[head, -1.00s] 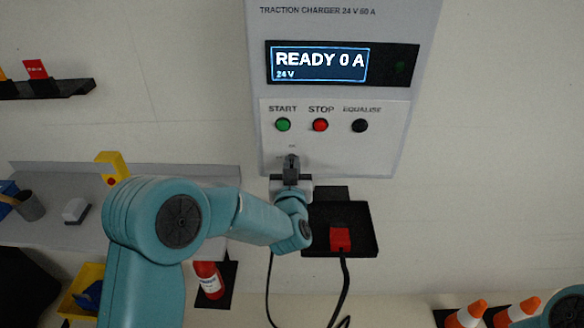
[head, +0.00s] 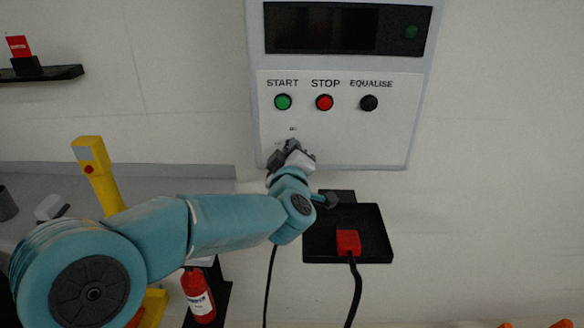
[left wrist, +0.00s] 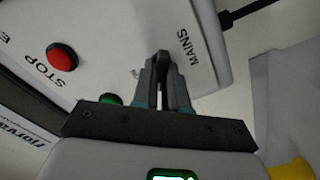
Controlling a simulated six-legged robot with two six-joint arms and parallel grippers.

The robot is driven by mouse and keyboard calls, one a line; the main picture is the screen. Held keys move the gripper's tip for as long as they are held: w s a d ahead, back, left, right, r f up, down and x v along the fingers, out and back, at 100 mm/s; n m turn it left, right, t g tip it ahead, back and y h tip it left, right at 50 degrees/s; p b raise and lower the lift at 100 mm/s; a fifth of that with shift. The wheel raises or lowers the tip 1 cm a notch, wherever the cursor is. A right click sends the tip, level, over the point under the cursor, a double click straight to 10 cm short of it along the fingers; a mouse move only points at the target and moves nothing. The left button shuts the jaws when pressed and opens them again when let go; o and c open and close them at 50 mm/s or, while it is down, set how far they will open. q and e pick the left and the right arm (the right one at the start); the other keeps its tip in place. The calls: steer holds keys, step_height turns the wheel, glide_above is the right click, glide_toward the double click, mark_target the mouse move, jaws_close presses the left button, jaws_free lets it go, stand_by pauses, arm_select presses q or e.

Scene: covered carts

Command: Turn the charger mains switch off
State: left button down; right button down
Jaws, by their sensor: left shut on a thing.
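The traction charger (head: 340,145) is a pale grey wall box with a dark, blank display (head: 325,28). Green START (head: 283,102), red STOP (head: 324,102) and black EQUALISE (head: 369,103) buttons sit below the display. My left gripper (head: 284,155) is at the panel's lower left, shut on the mains switch. The switch is mostly hidden by the fingers in the head view. In the left wrist view, the dark mains switch (left wrist: 163,58) sits between the fingertips beside the MAINS label. My right gripper is out of view.
A black wall tray (head: 375,240) with a red plug (head: 348,242) and cable is below the charger. The wall to the right is clear.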

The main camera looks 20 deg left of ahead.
arm_select(q)
steer(key=shift+f+n+b, duration=0.2)
steer(key=shift+n+b, duration=3.3)
steer(key=shift+n, duration=0.5)
steer(key=c, duration=1.2)
jaws_free()
steer(key=shift+r, duration=0.1)
steer(key=shift+o, duration=0.2)
steer(key=b+v, duration=0.1)
steer(key=v, duration=1.5)
steer(key=shift+s, duration=0.2)
